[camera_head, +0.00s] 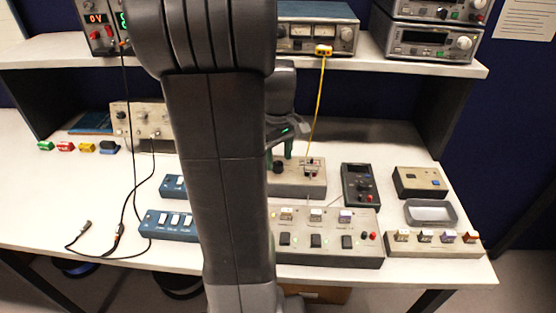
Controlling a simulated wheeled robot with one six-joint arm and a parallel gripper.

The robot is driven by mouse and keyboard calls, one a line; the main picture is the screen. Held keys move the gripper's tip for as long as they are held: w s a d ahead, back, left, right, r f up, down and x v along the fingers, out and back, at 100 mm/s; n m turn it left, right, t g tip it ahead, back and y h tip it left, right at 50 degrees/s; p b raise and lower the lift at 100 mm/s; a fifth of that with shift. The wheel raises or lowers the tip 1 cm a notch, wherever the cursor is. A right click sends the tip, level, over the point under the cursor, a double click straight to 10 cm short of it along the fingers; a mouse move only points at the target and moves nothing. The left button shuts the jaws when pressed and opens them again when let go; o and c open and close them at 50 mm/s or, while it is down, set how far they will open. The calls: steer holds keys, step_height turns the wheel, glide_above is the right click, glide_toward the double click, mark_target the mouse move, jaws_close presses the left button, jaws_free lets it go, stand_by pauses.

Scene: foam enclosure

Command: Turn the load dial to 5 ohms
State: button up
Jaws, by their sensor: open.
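A beige box (312,187) stands on the bench just right of my arm, with a black dial (278,167) on its left and small terminals on its right. I cannot read any ohm marks, and I cannot tell for sure that this is the load dial. My gripper (279,155) is open, with its green fingers pointing down over or around the dial. I cannot tell whether they touch it. My arm hides part of the box's left side. Another beige box with knobs (152,118) stands at the back left.
A switch panel (330,252) lies in front of the box. A dark meter (360,185) stands to its right. A yellow lead (320,95) hangs from the shelf (400,66) to the box. Blue switch boxes (168,226) and black cables lie left. A grey tray (431,203) sits right.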

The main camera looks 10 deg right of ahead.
steer(key=shift+f, duration=0.8)
steer(key=c, duration=1)
